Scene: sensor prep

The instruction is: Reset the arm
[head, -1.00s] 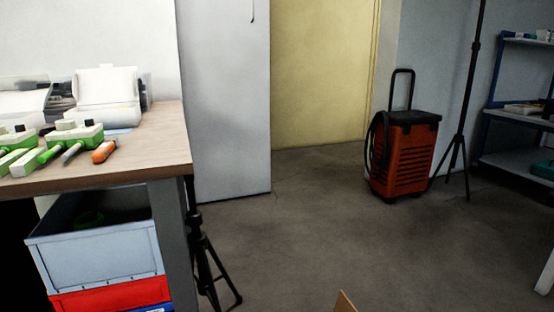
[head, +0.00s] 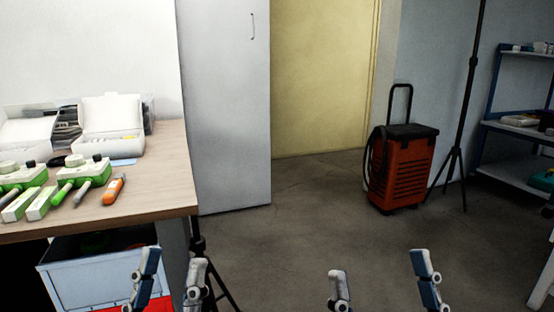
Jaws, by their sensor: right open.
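My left gripper (head: 171,268) is at the bottom of the head view, in front of the workbench's right leg and the bins. Its two fingers stand apart with nothing between them. My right gripper (head: 381,272) is at the bottom, right of the middle, over the grey floor. Its fingers are spread wide and empty. Both grippers point upward in the picture. The rest of both arms is out of frame.
A wooden workbench (head: 160,180) on the left holds white open cases (head: 108,140), green-and-white tools and an orange tool (head: 113,190). A blue-grey bin (head: 70,275) is below. A red wheeled machine (head: 402,170), a tripod and a shelf (head: 512,130) stand right. The middle floor is clear.

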